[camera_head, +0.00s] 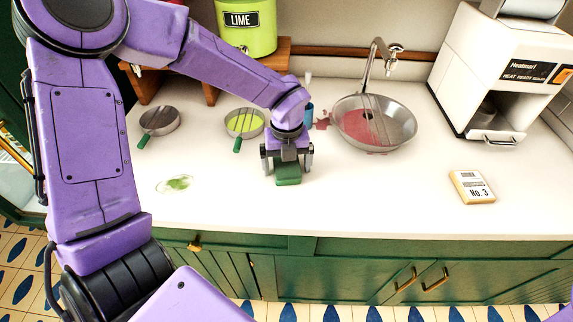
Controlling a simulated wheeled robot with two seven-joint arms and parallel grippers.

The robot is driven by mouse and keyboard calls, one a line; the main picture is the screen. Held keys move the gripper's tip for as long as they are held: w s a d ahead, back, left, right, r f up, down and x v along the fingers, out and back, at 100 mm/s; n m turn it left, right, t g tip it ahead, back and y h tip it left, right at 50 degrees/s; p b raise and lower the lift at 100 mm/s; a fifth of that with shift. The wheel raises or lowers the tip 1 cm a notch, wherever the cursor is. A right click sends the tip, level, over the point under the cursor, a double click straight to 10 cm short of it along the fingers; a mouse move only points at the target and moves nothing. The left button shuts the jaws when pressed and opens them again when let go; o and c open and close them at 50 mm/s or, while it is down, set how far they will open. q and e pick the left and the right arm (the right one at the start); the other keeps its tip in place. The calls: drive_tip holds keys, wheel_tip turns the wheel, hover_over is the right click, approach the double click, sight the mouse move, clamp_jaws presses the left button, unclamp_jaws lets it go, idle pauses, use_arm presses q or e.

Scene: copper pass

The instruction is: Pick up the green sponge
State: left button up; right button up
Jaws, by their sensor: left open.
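The green sponge (288,181) lies on the white counter near its front edge, at the middle of the view. My left gripper (287,170) points down over it, with one finger at each side. The fingers look apart and the jaws are open. The gripper hides the sponge's top and back, so I cannot tell whether the fingers touch it. My right gripper is out of view.
Two small pans with green handles, a grey one (160,121) and one with yellow-green contents (244,123), stand left. A white machine (492,75) and a "No.3" box (471,187) are right. A green smear (175,184) marks the counter.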

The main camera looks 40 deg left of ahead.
sight(289, 172)
use_arm(q)
drive_tip(key=shift+s, duration=0.1)
drive_tip(key=shift+c, duration=0.3)
drive_tip(key=c, duration=1)
drive_tip(key=shift+o, duration=0.2)
drive_tip(key=shift+r, duration=0.15)
drive_tip(key=shift+w+r, duration=0.2)
drive_tip(key=shift+r, duration=0.1)
drive_tip(key=r, duration=0.1)
drive_tip(key=s+d+r+b, duration=0.1)
drive_tip(key=r, duration=0.1)
drive_tip(key=s+r, duration=0.1)
drive_tip(key=r, duration=0.1)
drive_tip(key=shift+d+r, duration=0.1)
drive_tip(key=shift+d, duration=0.3)
drive_tip(key=s+d+r, duration=0.2)
drive_tip(key=s, duration=0.1)
drive_tip(key=s+d+r, duration=0.2)
drive_tip(key=d, duration=0.1)
drive_tip(key=s+d+r+p, duration=0.1)
drive_tip(key=s+d+r, duration=0.1)
drive_tip(key=s+r, duration=0.1)
drive_tip(key=shift+s+d, duration=0.3)
drive_tip(key=shift+s, duration=0.05)
